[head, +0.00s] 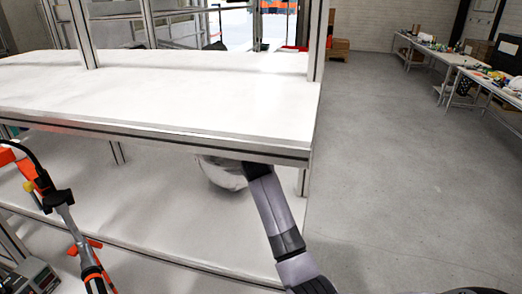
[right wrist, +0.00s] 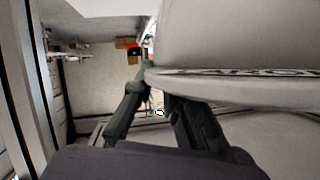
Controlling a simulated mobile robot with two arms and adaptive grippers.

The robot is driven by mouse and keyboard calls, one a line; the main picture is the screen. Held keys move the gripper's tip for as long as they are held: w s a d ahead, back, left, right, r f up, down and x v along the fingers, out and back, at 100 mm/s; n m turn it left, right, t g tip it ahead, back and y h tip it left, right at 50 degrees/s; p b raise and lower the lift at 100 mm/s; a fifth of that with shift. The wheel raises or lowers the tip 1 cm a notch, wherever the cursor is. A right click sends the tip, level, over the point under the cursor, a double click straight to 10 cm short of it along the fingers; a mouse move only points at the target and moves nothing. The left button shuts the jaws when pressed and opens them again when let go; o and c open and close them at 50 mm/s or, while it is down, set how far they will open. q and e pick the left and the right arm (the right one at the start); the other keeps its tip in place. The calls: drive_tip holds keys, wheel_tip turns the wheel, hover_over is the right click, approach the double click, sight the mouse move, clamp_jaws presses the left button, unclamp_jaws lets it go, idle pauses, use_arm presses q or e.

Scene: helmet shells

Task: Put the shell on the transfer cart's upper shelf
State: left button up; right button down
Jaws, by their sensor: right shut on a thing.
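The shell (head: 226,176) is white and rounded, below the front edge of the upper shelf (head: 190,95) and above the lower shelf (head: 130,195). The upper board hides its top. My right arm reaches in under that edge, and its gripper is hidden in the head view. In the right wrist view my right gripper (right wrist: 152,90) is shut on the rim of the shell (right wrist: 235,45), which fills the upper right and bears dark lettering. Whether the shell touches the lower shelf is unclear. I cannot tell whether this framed unit is the transfer cart. My left gripper is not in view.
Metal posts (head: 318,40) stand at the shelf's right end. The upper shelf's front part is bare. An orange and black tool (head: 65,205) stands at the left. Cluttered benches (head: 450,62) line the far right, with open grey floor (head: 390,170) between.

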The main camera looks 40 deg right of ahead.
drive_tip(key=shift+d+f, duration=0.1)
drive_tip(key=shift+f, duration=0.05)
drive_tip(key=c, duration=1.6)
unclamp_jaws()
drive_tip(key=shift+s, duration=0.1)
drive_tip(key=b+v, duration=0.3)
drive_tip(key=v, duration=0.9)
drive_tip(key=shift+f, duration=0.1)
